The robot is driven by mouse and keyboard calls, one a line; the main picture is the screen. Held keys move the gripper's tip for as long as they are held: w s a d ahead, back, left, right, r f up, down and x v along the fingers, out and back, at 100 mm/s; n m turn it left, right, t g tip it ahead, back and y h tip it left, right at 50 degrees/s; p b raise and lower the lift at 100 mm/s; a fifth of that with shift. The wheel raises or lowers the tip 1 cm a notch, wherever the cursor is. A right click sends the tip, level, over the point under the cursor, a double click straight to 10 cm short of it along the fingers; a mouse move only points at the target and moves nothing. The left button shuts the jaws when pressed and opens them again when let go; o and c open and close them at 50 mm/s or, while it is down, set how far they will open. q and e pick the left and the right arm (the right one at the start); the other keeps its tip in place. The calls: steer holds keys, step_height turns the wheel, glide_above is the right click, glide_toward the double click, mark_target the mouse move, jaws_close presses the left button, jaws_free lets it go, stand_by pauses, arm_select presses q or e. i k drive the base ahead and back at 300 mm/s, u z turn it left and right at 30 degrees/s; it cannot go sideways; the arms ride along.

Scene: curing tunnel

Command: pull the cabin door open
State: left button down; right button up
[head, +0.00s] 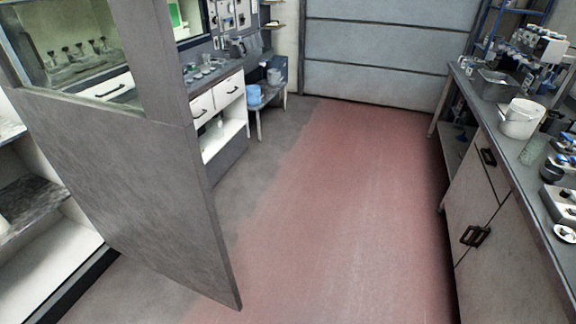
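A large grey door panel (135,175), which I take to be the cabin door, fills the left of the head view. It stands upright and swung out at an angle over the floor, with its free edge towards the middle of the picture. A window (80,75) is set in its upper part, and shelves and drawers show through and around it. I see no handle on the side facing me. Neither of my grippers is in view.
Right of the door, a reddish floor strip (345,200) is clear up to a grey shutter (375,45). A long bench (500,170) with a white bucket (520,118) runs along the right. White drawers (215,100) and a blue bucket (254,94) stand behind the door.

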mark_target(139, 175)
steer(key=z, duration=0.7)
steer(key=i, duration=3.5)
steer(key=u, duration=3.1)
